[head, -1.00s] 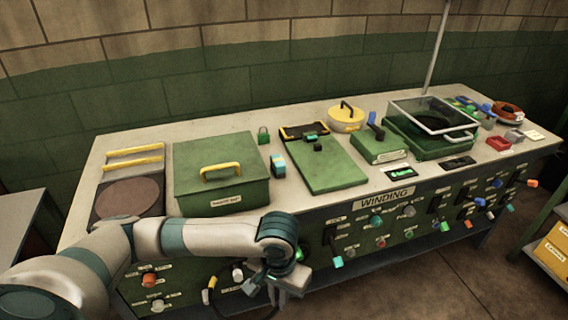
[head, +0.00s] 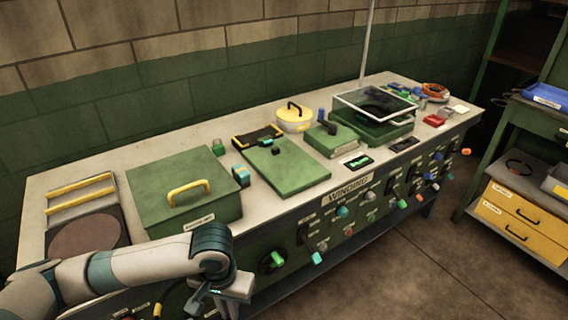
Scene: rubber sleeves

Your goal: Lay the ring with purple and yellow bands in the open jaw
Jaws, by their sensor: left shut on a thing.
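My left gripper (head: 232,288) is low in front of the bench's control panel, seen from behind the wrist. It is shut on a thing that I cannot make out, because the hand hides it. I cannot pick out a ring with purple and yellow bands in this view. I also cannot tell which thing is the open jaw. My right gripper is not in view.
The bench (head: 40,190) carries a green box (head: 165,175) with a yellow handle, a green plate (head: 285,165), a yellow lidded pot (head: 294,122) and a glass-lidded green case (head: 375,128). Knobs jut from its front. A shelf with yellow drawers (head: 520,215) stands right; floor lies between.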

